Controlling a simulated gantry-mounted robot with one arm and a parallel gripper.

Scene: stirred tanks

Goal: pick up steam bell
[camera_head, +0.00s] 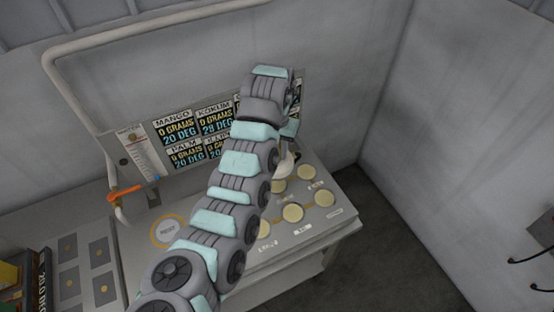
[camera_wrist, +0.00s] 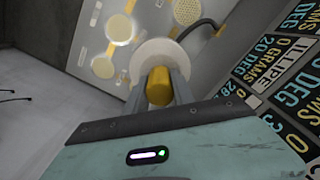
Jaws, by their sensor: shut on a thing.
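The steam bell, a pale round bell with a yellow grip, shows in the wrist view (camera_wrist: 153,55). My gripper (camera_wrist: 159,88) is shut on its yellow grip, with one grey finger on each side. In the head view a pale part of the bell (camera_head: 286,164) shows beside my arm, over the grey console. My gripper is mostly hidden behind my arm there. I cannot tell whether the bell touches the console.
The console (camera_head: 330,212) has several round cream pads. Display boards (camera_head: 190,133) stand behind it. A bent pipe with an orange handle (camera_head: 124,192) is at left. A dark curved hose (camera_wrist: 202,24) runs near the bell. Floor at right (camera_head: 390,250) is clear.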

